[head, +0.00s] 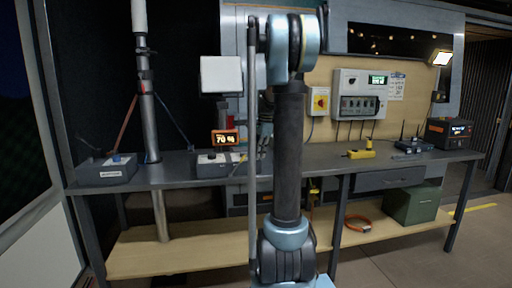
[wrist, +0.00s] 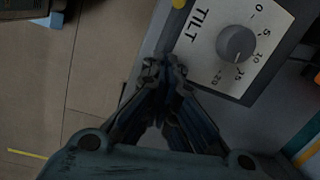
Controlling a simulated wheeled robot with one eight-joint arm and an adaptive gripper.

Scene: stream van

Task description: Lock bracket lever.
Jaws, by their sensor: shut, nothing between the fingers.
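My gripper (wrist: 164,68) is shut and empty in the wrist view, with its fingertips beside the edge of a light panel marked TILT (wrist: 222,40). A round grey knob (wrist: 236,44) with a number scale sits on that panel, apart from the fingers. In the head view my gripper is largely hidden behind my arm. A white flat box (head: 221,75) stands above the bench on a dark mount with a reddish part (head: 222,109). I cannot make out a bracket lever clearly in either view.
The dark bench (head: 390,160) runs across the head view. A control box (head: 216,164) and an orange display (head: 225,138) stand left of my arm. A grey mast (head: 150,125) rises farther left beside another box (head: 107,170). A yellow tool (head: 360,153) lies to the right.

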